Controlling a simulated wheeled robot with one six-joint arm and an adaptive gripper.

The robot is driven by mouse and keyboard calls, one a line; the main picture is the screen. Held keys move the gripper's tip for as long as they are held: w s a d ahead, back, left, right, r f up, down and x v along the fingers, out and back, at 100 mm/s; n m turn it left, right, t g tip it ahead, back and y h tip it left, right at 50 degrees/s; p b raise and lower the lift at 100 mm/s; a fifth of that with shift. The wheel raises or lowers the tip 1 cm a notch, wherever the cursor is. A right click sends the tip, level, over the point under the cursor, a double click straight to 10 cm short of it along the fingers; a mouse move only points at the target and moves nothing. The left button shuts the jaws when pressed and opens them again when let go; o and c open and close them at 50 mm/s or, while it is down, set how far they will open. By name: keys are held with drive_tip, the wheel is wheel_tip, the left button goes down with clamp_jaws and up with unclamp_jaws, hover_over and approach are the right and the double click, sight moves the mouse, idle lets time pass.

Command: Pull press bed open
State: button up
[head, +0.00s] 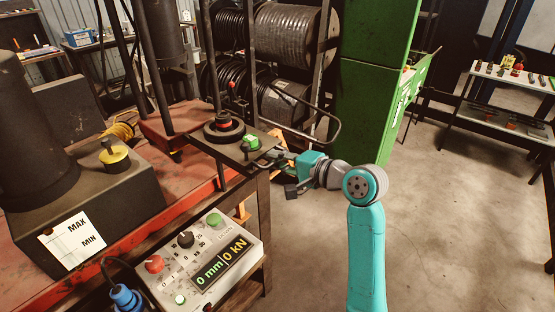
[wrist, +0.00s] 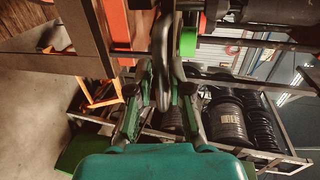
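The press bed (head: 221,148) is a dark flat plate on the red press frame, with a round black die and a green knob on it. A dark tubular loop handle (head: 337,126) reaches out from it to the right. My gripper (head: 277,158) is beside the bed's front right, below the loop, with its teal wrist to the right. In the wrist view my gripper's two fingers (wrist: 162,84) stand on either side of the dark handle bar (wrist: 163,50), close to it. I cannot tell whether the pads touch the bar.
A control box (head: 200,265) with a display reading 0 mm and 0 kN sits in front of the press. Hose reels (head: 295,45) stand behind the handle, and a green cabinet (head: 375,80) stands to their right. The floor (head: 450,220) to the right is clear.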

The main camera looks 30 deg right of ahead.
drive_tip(key=shift+o, duration=0.6)
drive_tip(key=v, duration=1.2)
